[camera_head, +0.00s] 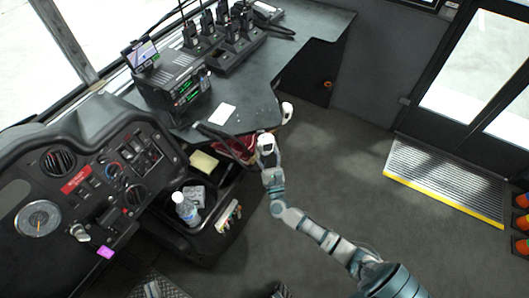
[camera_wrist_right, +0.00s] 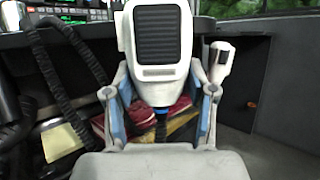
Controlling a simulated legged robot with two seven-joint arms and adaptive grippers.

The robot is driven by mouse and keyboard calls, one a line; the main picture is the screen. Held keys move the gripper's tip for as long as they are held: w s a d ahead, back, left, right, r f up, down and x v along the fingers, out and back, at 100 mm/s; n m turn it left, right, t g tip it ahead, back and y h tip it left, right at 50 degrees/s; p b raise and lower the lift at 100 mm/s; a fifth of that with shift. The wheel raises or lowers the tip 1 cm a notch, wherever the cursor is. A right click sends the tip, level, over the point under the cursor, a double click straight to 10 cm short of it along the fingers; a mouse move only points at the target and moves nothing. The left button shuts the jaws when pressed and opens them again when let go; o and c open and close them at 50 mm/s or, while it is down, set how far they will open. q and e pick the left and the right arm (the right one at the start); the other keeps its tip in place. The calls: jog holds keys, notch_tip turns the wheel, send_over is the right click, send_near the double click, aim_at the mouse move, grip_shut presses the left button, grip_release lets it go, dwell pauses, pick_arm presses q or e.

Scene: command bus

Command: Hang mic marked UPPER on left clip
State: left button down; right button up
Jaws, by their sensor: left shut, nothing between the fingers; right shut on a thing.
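My right gripper (camera_head: 268,157) is at the front edge of the desk in the head view. It is shut on a white handheld mic (camera_wrist_right: 162,45) with a dark ribbed grille, upright between the two blue-grey fingers in the wrist view. A second white mic (camera_wrist_right: 222,62) hangs at the desk edge to the right of the held one; it also shows in the head view (camera_head: 287,112). No UPPER marking is readable on either mic. The left clip cannot be made out. My left gripper is not clearly seen.
The dark desk (camera_head: 285,62) carries a radio unit (camera_head: 172,85), a white card (camera_head: 222,114) and several handheld radios in chargers. A black coiled cord (camera_wrist_right: 55,85) hangs left of the held mic. Red items (camera_wrist_right: 175,112) lie behind it. A bottle (camera_head: 187,211) stands in the console.

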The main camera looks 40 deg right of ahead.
jog(key=shift+a+r, duration=0.3)
jog(key=shift+a, duration=0.45)
jog(key=shift+d, duration=0.25)
jog(key=shift+d+f, duration=0.25)
jog(key=shift+d, duration=0.3)
jog(key=shift+a+r, duration=0.1)
jog(key=shift+a, duration=0.2)
jog(key=shift+w+a+r, duration=0.1)
jog(key=shift+a+r, duration=0.05)
jog(key=shift+a, duration=0.55)
pick_arm(q)
jog(key=shift+a+f, duration=0.35)
jog(key=shift+f, duration=0.1)
pick_arm(e)
jog(key=shift+d, duration=0.4)
